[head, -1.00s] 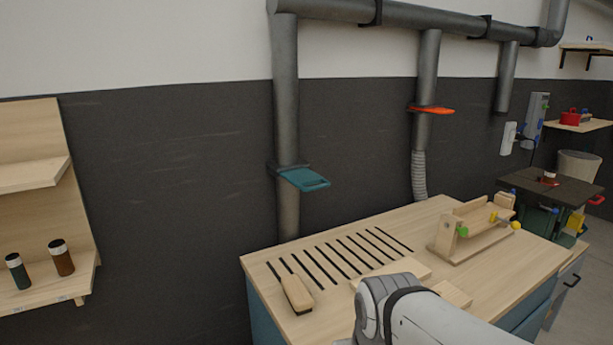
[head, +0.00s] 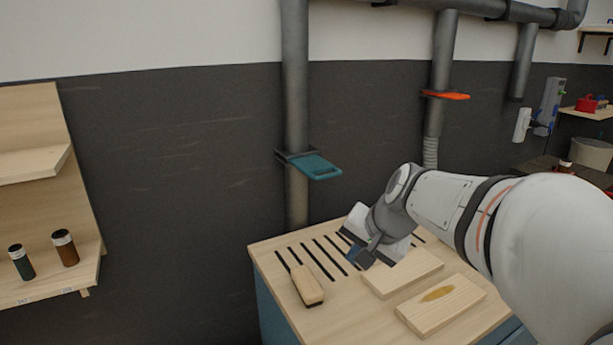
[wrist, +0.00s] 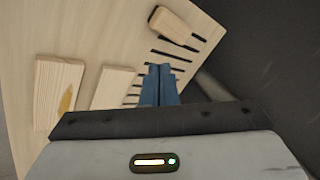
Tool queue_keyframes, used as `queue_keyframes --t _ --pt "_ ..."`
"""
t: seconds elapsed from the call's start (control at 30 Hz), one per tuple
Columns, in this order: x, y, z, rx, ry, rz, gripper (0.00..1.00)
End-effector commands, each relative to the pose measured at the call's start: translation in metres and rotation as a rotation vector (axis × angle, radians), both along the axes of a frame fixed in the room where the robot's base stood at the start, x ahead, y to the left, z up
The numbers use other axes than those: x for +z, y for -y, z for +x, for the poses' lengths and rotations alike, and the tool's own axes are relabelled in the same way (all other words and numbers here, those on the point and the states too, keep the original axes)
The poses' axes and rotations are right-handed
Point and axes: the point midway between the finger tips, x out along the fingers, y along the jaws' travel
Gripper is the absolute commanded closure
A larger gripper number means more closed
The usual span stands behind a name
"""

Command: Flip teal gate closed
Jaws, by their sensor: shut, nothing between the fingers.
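The teal gate (head: 316,167) is a flat plate with a slotted handle on the left vertical grey pipe (head: 296,110). It sticks out to the right of the pipe, above the bench's back left corner. My gripper (head: 359,258) is below and to the right of the gate, low over the slotted bench top, and does not touch the gate. In the wrist view my blue fingers (wrist: 160,72) are together and empty, pointing towards the slots. The gate does not show in the wrist view.
The wooden bench (head: 279,253) carries a brush (head: 307,286) and two wooden blocks, one with a brown stain (head: 438,294). An orange gate (head: 446,95) sits on another pipe to the right. A shelf with two jars (head: 65,248) stands left. Space in front of the teal gate is clear.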

Motion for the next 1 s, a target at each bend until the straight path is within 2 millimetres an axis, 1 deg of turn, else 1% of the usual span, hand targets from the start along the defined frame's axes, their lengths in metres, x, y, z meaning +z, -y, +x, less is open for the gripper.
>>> queue_keyframes --t 0.03,0.07,0.1,0.2,0.3,0.33,0.4,0.5,0.73,0.87,1.0 --pt "0.015 0.007 0.03 -0.084 0.028 0.074 1.0" --pt "0.024 0.011 0.047 -0.131 0.047 0.12 1.0" --pt "0.035 0.016 0.067 -0.193 0.069 0.18 1.0" --pt "0.06 0.031 0.109 -0.32 0.12 0.31 1.0" --pt "0.076 0.044 0.138 -0.408 0.156 0.403 1.0" --pt "0.08 0.047 0.144 -0.427 0.162 0.424 1.0" --pt "0.085 0.052 0.153 -0.455 0.176 0.459 1.0" --pt "0.089 0.055 0.159 -0.475 0.182 0.48 1.0" --pt "0.089 0.055 0.158 -0.475 0.183 0.48 1.0" --pt "0.087 0.054 0.16 -0.474 0.182 0.479 1.0" --pt "0.078 0.05 0.171 -0.473 0.18 0.479 1.0"
